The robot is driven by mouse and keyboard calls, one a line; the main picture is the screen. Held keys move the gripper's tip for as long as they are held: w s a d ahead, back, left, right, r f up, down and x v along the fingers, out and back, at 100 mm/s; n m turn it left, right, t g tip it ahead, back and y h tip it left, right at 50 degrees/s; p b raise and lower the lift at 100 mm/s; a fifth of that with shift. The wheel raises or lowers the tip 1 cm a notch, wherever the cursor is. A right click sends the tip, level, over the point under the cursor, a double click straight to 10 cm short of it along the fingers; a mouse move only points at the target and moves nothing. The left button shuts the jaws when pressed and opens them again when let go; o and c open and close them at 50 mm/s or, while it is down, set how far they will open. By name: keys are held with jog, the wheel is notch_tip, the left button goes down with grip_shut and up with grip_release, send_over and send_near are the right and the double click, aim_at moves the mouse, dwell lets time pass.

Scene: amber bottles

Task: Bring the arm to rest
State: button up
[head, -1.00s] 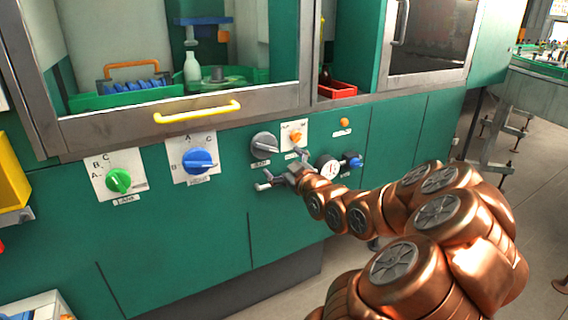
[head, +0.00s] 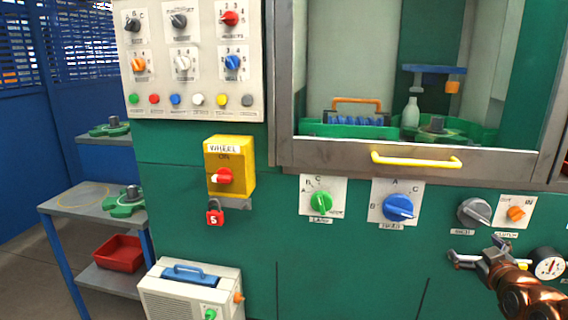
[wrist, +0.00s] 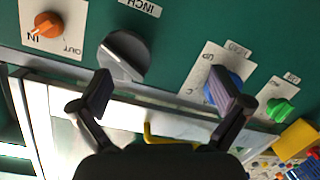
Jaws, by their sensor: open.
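My gripper (head: 478,258) is at the lower right of the head view, in front of the green machine panel and below the grey knob (head: 474,212). Its two fingers are spread and nothing is between them. In the wrist view my gripper (wrist: 165,95) is also open and empty. The grey knob shows there just beyond the left finger (wrist: 124,56). The copper arm comes in from the lower right corner of the head view. Whether the fingers touch the panel cannot be told.
An orange knob (head: 515,214) and a gauge (head: 547,265) are close to my gripper. Blue (head: 398,207) and green (head: 322,202) knobs are to its left. A yellow handle (head: 416,161) crosses the window frame above. A yellow switch box (head: 230,168) and a shelf (head: 75,203) stand further left.

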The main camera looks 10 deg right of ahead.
jog(key=s+a+f+g+y, duration=0.15)
jog(key=a+f+g, duration=0.3)
jog(key=a, duration=0.45)
jog(key=s+a+f+g+y, duration=0.1)
jog(key=a+f+g+y, duration=0.1)
jog(key=a+f+g, duration=0.45)
jog(key=s+a+r+m+g, duration=0.15)
jog(key=s+a+g, duration=0.55)
jog(key=s+a, duration=1.5)
jog(key=s+r+p, duration=0.2)
jog(key=r+p, duration=0.8)
jog(key=r, duration=0.1)
jog(key=s+r+p, duration=0.3)
jog(key=r+p, duration=0.6)
jog(key=r, duration=0.1)
jog(key=shift+d+r+t+y+p, duration=0.3)
jog(key=shift+d+r+y+p, duration=0.1)
jog(key=shift+y, duration=0.05)
